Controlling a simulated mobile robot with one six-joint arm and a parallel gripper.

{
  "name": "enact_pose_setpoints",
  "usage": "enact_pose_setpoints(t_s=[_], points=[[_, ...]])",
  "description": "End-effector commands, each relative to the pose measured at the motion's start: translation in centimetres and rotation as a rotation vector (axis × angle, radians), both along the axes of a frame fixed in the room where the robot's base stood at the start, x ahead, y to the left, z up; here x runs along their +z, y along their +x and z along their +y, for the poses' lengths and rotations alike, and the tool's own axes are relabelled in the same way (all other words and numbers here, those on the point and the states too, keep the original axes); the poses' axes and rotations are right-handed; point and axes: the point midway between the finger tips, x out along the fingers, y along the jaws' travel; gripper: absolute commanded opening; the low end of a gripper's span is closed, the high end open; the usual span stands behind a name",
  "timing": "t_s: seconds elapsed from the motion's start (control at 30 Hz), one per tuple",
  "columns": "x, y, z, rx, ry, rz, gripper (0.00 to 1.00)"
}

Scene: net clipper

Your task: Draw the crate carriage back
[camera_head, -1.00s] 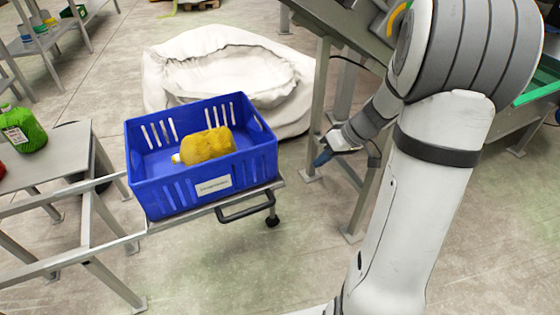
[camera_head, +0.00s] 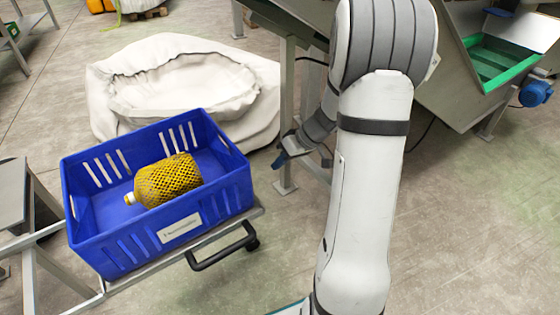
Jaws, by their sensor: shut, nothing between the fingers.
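The crate carriage (camera_head: 150,281) is a grey metal platform on a rail frame, with a black bar handle (camera_head: 222,254) at its front right. A blue slotted crate (camera_head: 215,205) with a white label stands on it. A netted yellow bag (camera_head: 168,181) with a pale end lies in the crate. My gripper (camera_head: 279,163) hangs right of the crate and beyond the handle, apart from both. It is small in view, with dark blue fingertips, shut and empty. My white arm stands at the right.
A large white sack (camera_head: 250,85) sits open on the floor behind the crate. A metal machine stand (camera_head: 287,110) rises behind my gripper. A machine with a green chute (camera_head: 490,62) stands at the right. A grey table edge (camera_head: 12,195) is at the left. Floor right of the handle is clear.

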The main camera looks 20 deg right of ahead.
Motion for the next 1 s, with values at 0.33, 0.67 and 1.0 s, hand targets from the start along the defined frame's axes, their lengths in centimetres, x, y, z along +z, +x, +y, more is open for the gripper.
enact_pose_setpoints(t_s=[0.33,0.67,1.0], points=[[-4.9,1.2,4.6,0.004,-0.001,0.000,0.00],[-4.7,0.6,7.2,0.002,0.000,0.000,0.00],[-4.7,0.6,7.2,0.002,0.000,0.001,0.00]])
